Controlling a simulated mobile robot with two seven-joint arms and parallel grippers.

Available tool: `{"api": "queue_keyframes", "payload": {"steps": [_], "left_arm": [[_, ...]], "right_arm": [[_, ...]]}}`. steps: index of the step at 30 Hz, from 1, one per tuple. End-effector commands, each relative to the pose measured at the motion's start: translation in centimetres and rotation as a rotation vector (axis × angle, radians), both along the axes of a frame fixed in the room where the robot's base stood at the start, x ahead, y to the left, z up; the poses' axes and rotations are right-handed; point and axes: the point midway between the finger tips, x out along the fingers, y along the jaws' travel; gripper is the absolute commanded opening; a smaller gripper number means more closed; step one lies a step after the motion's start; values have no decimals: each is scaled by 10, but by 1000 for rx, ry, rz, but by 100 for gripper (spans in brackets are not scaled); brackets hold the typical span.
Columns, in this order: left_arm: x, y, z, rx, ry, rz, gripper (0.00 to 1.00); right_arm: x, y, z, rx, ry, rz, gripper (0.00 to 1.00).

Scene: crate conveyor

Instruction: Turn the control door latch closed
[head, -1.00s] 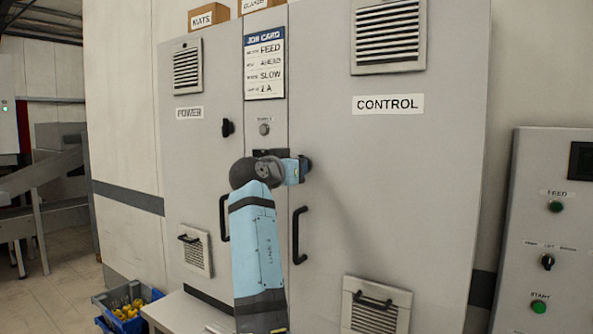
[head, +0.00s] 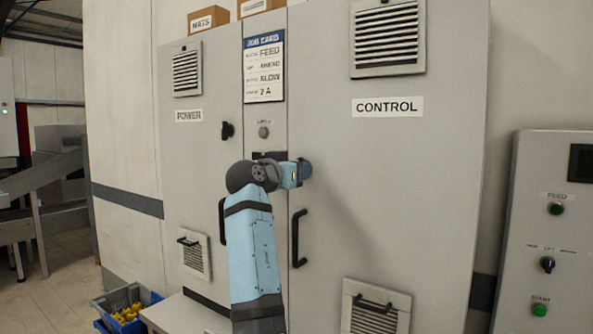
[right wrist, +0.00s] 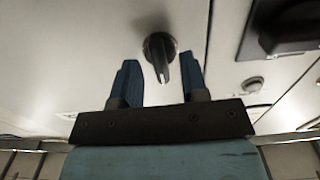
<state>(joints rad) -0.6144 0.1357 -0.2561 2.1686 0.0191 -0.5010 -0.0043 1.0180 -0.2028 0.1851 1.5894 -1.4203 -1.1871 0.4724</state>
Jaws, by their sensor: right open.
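The control door (head: 400,190) is the large grey right-hand cabinet door, shut flush with the cabinet front. Its latch is hidden behind my right arm in the head view. In the right wrist view a black latch knob (right wrist: 160,52) sits on the pale door with its lever pointing down in the picture. My right gripper (right wrist: 158,62) is open, one blue finger on each side of the latch lever, with a visible gap on both sides. In the head view its fingers are hidden behind the wrist. My left gripper is not in view.
The power door (head: 185,145) has its own black latch (head: 227,130). A black door handle (head: 299,238) is just below my right wrist. A job card (head: 264,66) hangs on the centre strip. A button panel (head: 545,230) stands at right, a blue crate (head: 110,303) at lower left.

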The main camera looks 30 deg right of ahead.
Motion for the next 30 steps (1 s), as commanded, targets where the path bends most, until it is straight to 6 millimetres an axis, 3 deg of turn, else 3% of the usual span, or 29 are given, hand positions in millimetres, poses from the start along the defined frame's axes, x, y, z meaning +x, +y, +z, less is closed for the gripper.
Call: {"api": "queue_keyframes", "payload": {"steps": [16,21,30], "left_arm": [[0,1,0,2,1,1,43],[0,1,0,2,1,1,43],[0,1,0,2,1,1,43]], "right_arm": [[-42,103,0,0,0,2,40],[-48,117,0,0,0,0,40],[-50,120,0,-1,0,0,40]]}}
